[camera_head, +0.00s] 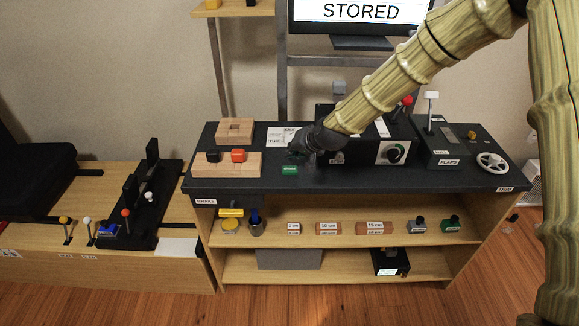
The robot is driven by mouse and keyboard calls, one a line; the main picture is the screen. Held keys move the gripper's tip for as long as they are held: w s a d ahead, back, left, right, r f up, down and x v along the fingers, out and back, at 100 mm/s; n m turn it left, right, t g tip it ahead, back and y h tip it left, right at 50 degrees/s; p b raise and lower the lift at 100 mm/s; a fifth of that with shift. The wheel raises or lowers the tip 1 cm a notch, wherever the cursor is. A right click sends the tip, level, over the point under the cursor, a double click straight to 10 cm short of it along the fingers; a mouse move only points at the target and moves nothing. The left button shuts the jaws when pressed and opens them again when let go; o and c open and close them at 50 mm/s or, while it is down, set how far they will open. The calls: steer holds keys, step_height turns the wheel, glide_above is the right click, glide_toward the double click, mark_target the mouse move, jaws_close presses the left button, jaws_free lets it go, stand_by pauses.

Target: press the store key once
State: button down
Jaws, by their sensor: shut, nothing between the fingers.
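A small green key (290,170) with light lettering, too small to read surely, sits on the dark desk top left of centre. My gripper (294,155) is shut and empty, pointing down-left just behind and above the green key. It appears apart from the key, though the exact gap is hard to judge. The screen (360,12) at the top reads "STORED".
A wooden block with a black and an orange-red button (238,155) lies left of my gripper. A wooden frame block (235,130) stands behind it. A black box with a dial (393,153), levers and a white wheel (492,162) stand to the right. Shelves below hold small blocks.

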steer(key=shift+r+p, duration=0.6)
steer(key=shift+r, duration=0.6)
